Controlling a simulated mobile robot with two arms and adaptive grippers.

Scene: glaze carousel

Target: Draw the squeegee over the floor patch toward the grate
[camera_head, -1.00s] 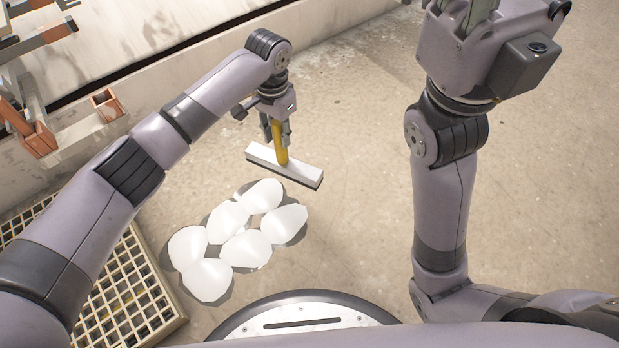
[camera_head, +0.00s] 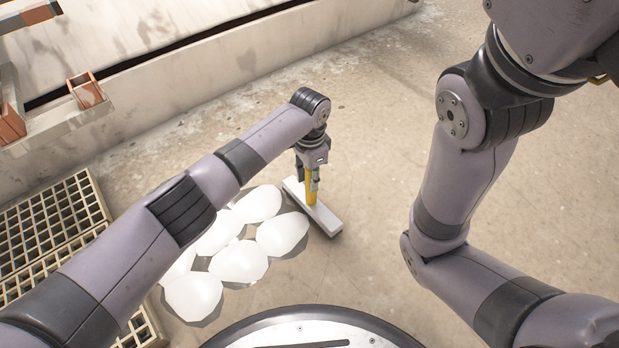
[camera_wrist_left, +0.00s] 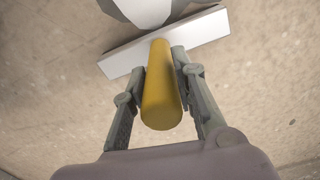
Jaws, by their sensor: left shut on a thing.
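The squeegee has a yellow handle (camera_wrist_left: 161,85) and a wide white head (camera_head: 324,217). My left gripper (camera_head: 308,182) is shut on the yellow handle. The head is low at the floor, just right of the white patch; I cannot tell if it touches the floor. The floor patch is several white blobs (camera_head: 240,262), partly hidden behind my left arm. A white blob (camera_wrist_left: 148,10) also shows beyond the head in the left wrist view. The grate (camera_head: 45,225) lies at the far left, partly covered by my left arm. My right gripper is outside the view.
A long pale ledge or basin (camera_head: 180,75) with a dark slot runs along the back left. The concrete floor (camera_head: 385,130) right of the squeegee is clear. My right arm hangs at the right.

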